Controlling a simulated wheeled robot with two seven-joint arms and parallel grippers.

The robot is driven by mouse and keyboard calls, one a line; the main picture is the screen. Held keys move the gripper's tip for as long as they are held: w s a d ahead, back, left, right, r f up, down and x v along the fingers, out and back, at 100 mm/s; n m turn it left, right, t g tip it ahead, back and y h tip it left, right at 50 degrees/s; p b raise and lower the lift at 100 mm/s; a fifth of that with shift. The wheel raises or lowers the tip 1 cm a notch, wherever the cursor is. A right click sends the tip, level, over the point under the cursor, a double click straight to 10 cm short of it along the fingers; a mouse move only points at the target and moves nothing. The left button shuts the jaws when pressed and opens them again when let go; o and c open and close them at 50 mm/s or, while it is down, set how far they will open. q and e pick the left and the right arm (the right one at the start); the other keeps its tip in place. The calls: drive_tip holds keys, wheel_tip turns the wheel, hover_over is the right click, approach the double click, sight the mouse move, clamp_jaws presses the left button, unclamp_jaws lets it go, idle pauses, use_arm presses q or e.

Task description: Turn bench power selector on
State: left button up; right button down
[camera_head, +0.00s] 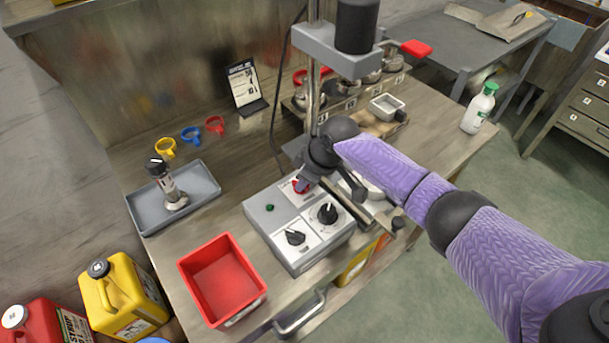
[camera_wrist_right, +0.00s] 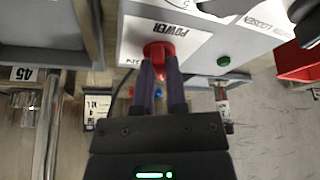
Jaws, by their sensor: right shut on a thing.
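The grey control box (camera_head: 260,218) sits at the front edge of the workbench. Its red power selector (camera_head: 300,187) is on the far panel, under the label POWER in the right wrist view, where the red knob (camera_wrist_right: 157,48) shows between my fingers. My right gripper (camera_head: 304,181) reaches in from the right and is shut on this knob; its fingertips (camera_wrist_right: 160,66) sit on either side. The knob's exact angle is partly hidden by the fingers. My left gripper is in neither view.
Two black knobs (camera_head: 327,213) and a green button (camera_head: 270,207) share the box top. A red bin (camera_head: 220,277) stands to the left, a grey tray (camera_head: 208,184) with a tool behind it. A press column (camera_head: 314,90) rises behind my right gripper.

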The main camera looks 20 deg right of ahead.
drive_tip(key=m+p, duration=0.1)
drive_tip(key=p, duration=0.1)
drive_tip(key=m+h+p, duration=0.1)
drive_tip(key=m+p, duration=0.1)
drive_tip(key=m+t+p, duration=0.1)
drive_tip(key=m, duration=0.1)
drive_tip(key=shift+s+a+r+h+p, duration=0.2)
drive_tip(key=shift+r+h+p, duration=0.1)
drive_tip(key=shift+p, duration=0.1)
drive_tip(key=shift+f+m+h+p, duration=0.15)
drive_tip(key=shift+m+h+p, duration=0.15)
drive_tip(key=shift+m+p, duration=0.4)
drive_tip(key=m+h, duration=0.1)
drive_tip(key=m, duration=0.2)
drive_tip(key=shift+a+f+p, duration=0.1)
drive_tip(key=shift+p, duration=0.3)
drive_tip(key=shift+m+h, duration=0.3)
drive_tip(key=shift+m, duration=0.6)
drive_tip(key=c, duration=0.7)
unclamp_jaws()
drive_tip(key=shift+o, duration=0.2)
